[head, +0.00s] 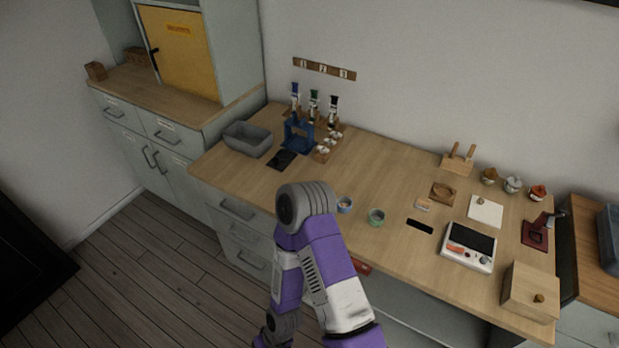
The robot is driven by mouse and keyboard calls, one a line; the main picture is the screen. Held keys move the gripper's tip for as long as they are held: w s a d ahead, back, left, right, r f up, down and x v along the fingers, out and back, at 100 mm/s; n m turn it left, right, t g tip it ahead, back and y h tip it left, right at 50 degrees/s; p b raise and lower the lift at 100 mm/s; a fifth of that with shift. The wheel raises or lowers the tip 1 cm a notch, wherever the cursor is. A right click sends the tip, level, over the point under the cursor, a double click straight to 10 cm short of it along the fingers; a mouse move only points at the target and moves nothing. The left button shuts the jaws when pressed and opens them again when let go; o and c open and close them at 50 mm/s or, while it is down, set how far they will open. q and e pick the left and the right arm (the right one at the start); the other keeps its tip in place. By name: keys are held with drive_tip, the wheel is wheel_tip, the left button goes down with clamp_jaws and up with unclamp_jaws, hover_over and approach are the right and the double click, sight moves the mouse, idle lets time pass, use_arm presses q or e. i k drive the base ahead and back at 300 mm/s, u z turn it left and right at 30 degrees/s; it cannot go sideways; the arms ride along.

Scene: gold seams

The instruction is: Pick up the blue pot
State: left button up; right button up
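A purple and grey arm of mine rises from the bottom middle and bends back down, partly covering the bench front. No gripper fingers show in the head view, and nothing touches the blue pot.
A blue stand (298,136), grey bin (247,139) and black pad (287,160) are at the left. A scale (469,246), wooden box (530,291) and dark red press (537,232) are at the right. The bench behind the pots is clear.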

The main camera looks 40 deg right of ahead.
sight(344, 202)
drive_tip(key=i, duration=0.4)
drive_tip(key=z, duration=2.8)
